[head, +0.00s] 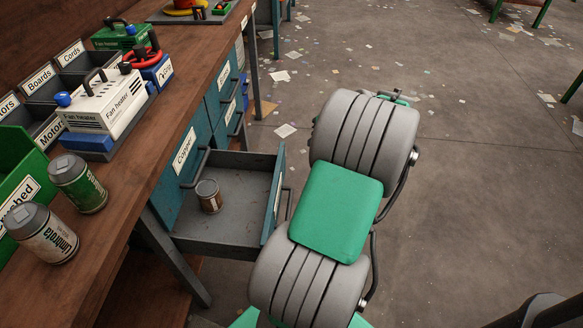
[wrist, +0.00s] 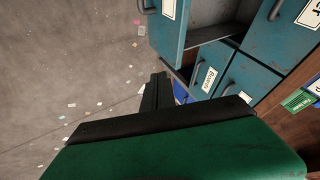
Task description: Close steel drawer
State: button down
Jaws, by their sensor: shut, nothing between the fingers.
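An open drawer (head: 225,215) sticks out from the teal cabinet under the bench in the head view. Its front panel faces away from me, so its label cannot be read there. A small brown can (head: 208,196) stands inside it. In the wrist view an open drawer front (wrist: 168,28) with a white label and a handle shows at the top, its label too cut off to read. My gripper (wrist: 157,88) is shut and empty, with dark fingers below and left of that front, apart from it in the picture. My arm hides the gripper in the head view.
A closed drawer labelled Copper (head: 182,160) is beside the open one. The wooden bench top (head: 125,165) holds a fan heater (head: 104,100), a green can (head: 78,183), a grey-lidded can (head: 42,234) and labelled bins. The floor to the right is mostly clear, with scattered paper scraps.

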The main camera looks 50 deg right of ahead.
jog(key=w+a+r+b+x, duration=0.1)
jog(key=b+x, duration=0.2)
jog(key=x, duration=0.8)
jog(key=shift+w+a+f+b, duration=0.2)
jog(key=shift+w+a+b, duration=0.1)
jog(key=shift+w, duration=0.25)
